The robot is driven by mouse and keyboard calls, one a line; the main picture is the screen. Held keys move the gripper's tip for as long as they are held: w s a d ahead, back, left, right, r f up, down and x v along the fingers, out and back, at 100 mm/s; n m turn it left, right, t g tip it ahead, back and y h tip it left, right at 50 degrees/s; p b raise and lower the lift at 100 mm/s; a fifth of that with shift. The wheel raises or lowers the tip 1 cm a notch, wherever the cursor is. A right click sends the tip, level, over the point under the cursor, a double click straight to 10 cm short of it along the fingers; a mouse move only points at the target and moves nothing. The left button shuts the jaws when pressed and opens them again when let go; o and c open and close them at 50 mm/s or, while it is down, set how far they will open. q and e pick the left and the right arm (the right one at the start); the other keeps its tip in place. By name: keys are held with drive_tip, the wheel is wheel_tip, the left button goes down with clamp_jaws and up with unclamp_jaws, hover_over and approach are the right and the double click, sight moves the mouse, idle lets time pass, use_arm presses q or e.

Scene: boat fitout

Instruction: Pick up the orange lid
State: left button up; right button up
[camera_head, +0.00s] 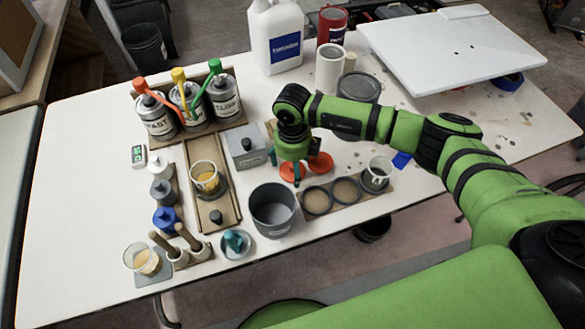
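Two orange round lids lie on the white table near its middle in the head view. One orange lid (321,163) lies just right of my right gripper. The other orange lid (288,174) is under the gripper and partly hidden by a finger. My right gripper (284,168) points down with its two teal fingertips apart, one on each side of the second lid's left part. It looks open, and I cannot tell whether the fingers touch the lid. My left gripper is not in view.
A grey box (247,147) stands left of the gripper and a grey pot (273,211) in front. Labelled cans (190,106) stand back left. A white panel (452,47) is back right.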

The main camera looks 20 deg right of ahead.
drive_tip(key=c, duration=0.3)
drive_tip(key=shift+c, duration=0.3)
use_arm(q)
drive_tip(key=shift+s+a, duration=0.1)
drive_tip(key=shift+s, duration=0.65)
use_arm(e)
drive_tip(key=shift+r, duration=0.1)
